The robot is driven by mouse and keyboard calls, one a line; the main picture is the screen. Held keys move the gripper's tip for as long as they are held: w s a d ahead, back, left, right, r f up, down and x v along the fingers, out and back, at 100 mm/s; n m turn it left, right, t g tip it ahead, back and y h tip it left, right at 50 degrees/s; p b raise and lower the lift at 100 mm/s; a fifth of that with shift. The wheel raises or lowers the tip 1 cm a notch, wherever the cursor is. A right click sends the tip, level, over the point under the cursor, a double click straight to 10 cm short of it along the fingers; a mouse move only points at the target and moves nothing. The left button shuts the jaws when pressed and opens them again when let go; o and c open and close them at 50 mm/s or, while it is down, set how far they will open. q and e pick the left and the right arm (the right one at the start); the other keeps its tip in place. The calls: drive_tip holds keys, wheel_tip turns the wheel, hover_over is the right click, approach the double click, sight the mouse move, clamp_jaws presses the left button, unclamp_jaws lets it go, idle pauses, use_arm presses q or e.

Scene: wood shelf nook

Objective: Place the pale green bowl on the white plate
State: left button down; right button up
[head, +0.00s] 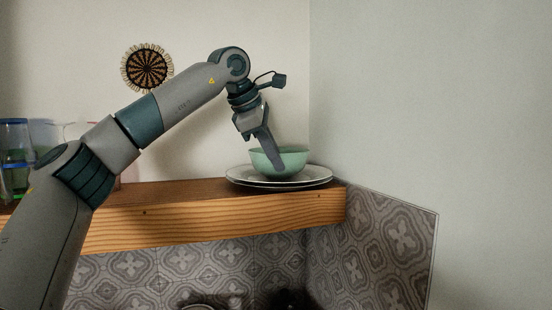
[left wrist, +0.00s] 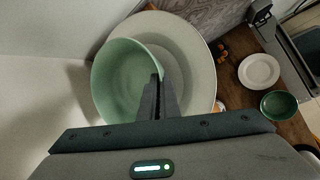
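The pale green bowl (head: 290,160) is upright over the white plate (head: 318,179) at the right end of the wooden shelf. In the left wrist view the bowl (left wrist: 118,80) covers the left part of the plate (left wrist: 200,75), off its middle. Whether its base touches the plate cannot be told. My left gripper (head: 277,166) points down at the bowl's near side. In the left wrist view its fingers (left wrist: 157,85) are close together on the bowl's rim. My right gripper is not in view.
The shelf (head: 220,213) ends at a side wall close to the plate. Glasses (head: 15,155) stand at its left, partly behind my arm. In the left wrist view, another white plate (left wrist: 259,70) and a dark green bowl (left wrist: 279,104) are on a wooden surface.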

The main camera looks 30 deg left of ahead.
use_arm(q)
drive_tip(key=shift+f, duration=0.15)
drive_tip(key=shift+d+f, duration=0.1)
drive_tip(key=c, duration=2)
unclamp_jaws()
drive_tip(key=shift+s, duration=0.1)
drive_tip(key=shift+s+r, duration=0.1)
drive_tip(key=shift+r, duration=0.3)
drive_tip(key=shift+b+v, duration=1.35)
drive_tip(key=shift+v, duration=4.25)
